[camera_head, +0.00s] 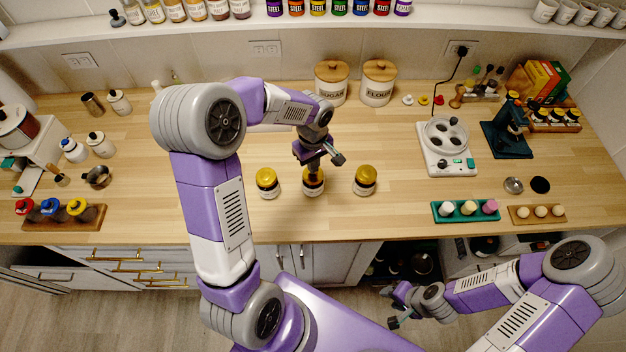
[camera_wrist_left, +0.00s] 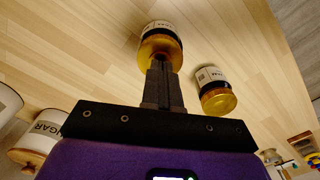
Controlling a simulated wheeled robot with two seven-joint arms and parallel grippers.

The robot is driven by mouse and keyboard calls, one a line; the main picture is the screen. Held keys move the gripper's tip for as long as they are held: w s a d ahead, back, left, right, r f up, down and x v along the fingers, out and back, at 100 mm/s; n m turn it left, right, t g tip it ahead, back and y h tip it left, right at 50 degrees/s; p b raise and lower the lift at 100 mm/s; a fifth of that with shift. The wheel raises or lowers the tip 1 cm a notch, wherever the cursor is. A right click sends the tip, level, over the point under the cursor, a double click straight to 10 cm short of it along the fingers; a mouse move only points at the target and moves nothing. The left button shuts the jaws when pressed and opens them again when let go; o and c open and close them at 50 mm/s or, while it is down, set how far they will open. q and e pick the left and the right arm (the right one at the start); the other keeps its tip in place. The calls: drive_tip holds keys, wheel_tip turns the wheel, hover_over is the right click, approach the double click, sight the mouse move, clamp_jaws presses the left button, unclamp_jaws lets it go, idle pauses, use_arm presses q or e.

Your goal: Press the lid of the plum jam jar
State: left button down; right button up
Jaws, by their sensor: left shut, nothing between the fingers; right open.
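Three jars with golden-yellow lids stand in a row on the wooden counter: a left jar (camera_head: 267,183), a middle jar (camera_head: 313,188) and a right jar (camera_head: 364,181). I cannot read their labels, so I cannot tell which one is plum jam. My left gripper (camera_head: 314,172) is shut and empty, pointing down at the middle jar's lid and partly hiding it. In the left wrist view its fingertips (camera_wrist_left: 162,62) meet the edge of a jar's lid (camera_wrist_left: 160,46); I cannot tell whether they touch. A second jar (camera_wrist_left: 215,90) stands beside it. My right gripper (camera_head: 390,307) is open, low before the counter.
Sugar (camera_head: 332,84) and flour (camera_head: 378,83) canisters stand behind. A white appliance with a round holed top (camera_head: 447,150) and a teal tray (camera_head: 465,211) are at right. A wooden rack with coloured lids (camera_head: 60,217) is at left. Counter around the three jars is clear.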

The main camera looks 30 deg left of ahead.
use_arm(q)
drive_tip(key=shift+f+b, duration=0.7)
drive_tip(key=shift+f, duration=0.15)
drive_tip(key=shift+r, duration=0.1)
drive_tip(key=shift+r+p, duration=2.1)
drive_tip(key=shift+r, duration=0.9)
drive_tip(key=shift+f, duration=0.1)
